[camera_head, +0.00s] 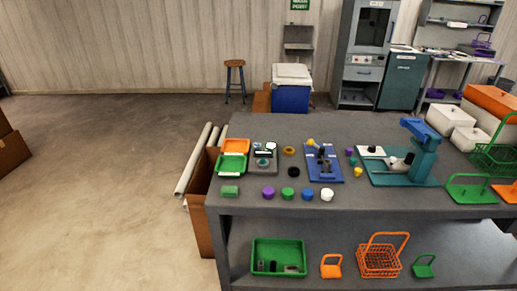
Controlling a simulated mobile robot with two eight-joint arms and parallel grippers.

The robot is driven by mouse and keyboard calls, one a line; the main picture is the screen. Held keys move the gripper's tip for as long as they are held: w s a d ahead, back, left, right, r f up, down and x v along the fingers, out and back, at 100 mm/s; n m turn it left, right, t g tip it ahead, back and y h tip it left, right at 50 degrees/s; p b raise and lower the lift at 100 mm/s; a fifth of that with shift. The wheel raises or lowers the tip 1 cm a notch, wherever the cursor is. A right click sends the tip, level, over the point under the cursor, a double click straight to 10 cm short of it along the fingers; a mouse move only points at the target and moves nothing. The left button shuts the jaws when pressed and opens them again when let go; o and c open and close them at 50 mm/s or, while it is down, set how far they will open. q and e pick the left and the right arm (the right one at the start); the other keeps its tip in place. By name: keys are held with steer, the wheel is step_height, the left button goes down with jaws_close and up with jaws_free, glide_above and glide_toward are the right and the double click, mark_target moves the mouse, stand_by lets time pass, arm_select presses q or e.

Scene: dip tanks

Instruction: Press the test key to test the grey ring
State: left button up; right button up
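A small dark grey device (253,170) stands near the left end of the grey table, right of the green and orange trays. It has a small pale display (263,153) and some white and dark parts at its back. A small greyish round piece (262,162) sits on its top; it may be the grey ring, but it is too small to be sure. I cannot make out which part is the test key. Neither of my grippers is in view, and nothing touches the device.
On the grey table (400,205) are green (232,163) and orange (235,146) trays, several coloured round pieces along the front, a blue fixture (323,175), a teal press (420,145) and white boxes (446,119).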

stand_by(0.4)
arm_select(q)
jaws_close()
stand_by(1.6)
